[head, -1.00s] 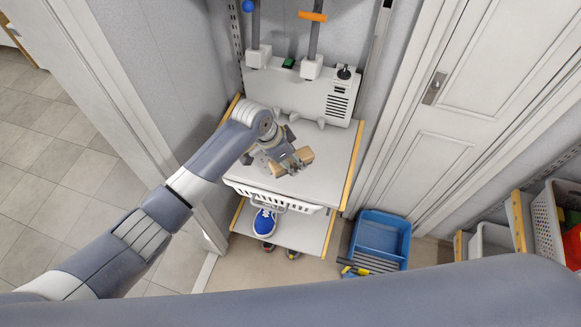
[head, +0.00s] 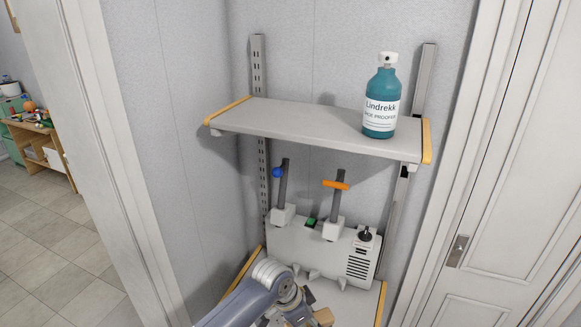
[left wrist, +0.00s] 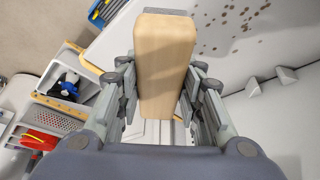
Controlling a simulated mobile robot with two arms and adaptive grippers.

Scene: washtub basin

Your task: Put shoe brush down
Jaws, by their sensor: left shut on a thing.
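The shoe brush shows in the left wrist view as a light wooden block (left wrist: 165,62) between the fingers of my left gripper (left wrist: 163,95). In the head view my left gripper (head: 300,317) is at the bottom edge, over the white bench top (head: 350,300), with a bit of the brush's wood (head: 324,316) showing. The gripper is shut on the brush. The bristles are hidden, and I cannot tell if the brush touches the bench top. My right gripper is out of view.
A shelf (head: 300,117) above the bench holds a teal spray bottle (head: 381,100) at its right end. A grey machine (head: 325,250) with two upright posts stands at the back of the bench. Brown specks (left wrist: 232,22) lie on the white surface in the wrist view.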

